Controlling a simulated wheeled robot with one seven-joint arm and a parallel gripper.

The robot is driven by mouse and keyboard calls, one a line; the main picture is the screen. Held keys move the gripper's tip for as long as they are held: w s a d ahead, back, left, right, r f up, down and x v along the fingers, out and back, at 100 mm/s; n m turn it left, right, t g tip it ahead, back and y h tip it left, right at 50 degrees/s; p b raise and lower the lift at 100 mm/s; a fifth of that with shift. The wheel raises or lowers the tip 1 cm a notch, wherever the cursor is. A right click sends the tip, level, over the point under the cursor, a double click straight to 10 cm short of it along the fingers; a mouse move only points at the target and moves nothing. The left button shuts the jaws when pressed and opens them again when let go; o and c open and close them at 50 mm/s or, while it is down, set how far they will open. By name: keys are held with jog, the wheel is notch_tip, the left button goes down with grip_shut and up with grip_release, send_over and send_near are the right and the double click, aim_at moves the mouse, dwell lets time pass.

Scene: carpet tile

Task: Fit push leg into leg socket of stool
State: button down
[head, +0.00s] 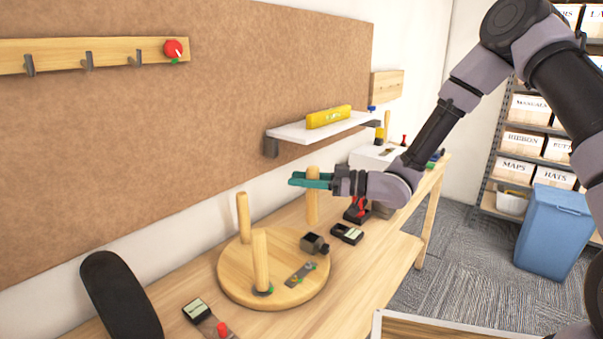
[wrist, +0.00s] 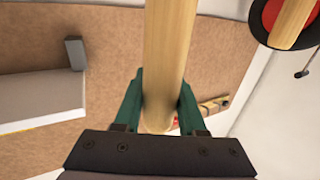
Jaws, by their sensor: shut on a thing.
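The stool's round wooden seat (head: 235,284) lies flat on the workbench with its underside up. Two wooden legs stand upright on it, a rear-left one (head: 243,217) and a front one (head: 260,262) with a dark and green base. My gripper (head: 312,181) is shut on a third leg (head: 312,209), which is upright above the seat's far right edge. In the wrist view the leg (wrist: 166,60) runs between the green fingers (wrist: 160,105). I cannot tell whether its lower end touches anything. No empty socket shows clearly.
A dark block with a knob (head: 314,243) and a flat grey plate (head: 300,274) lie on the seat. A dark case (head: 347,234) and a red and black tool (head: 357,209) are to its right. A shelf (head: 318,128) with a yellow level (head: 328,117) juts from the wall behind.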

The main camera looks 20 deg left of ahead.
jog(key=shift+f, duration=4.15)
jog(key=shift+c, duration=2)
grip_release()
jog(key=d, duration=1)
jog(key=shift+w+d, duration=0.4)
jog(key=shift+w, duration=0.1)
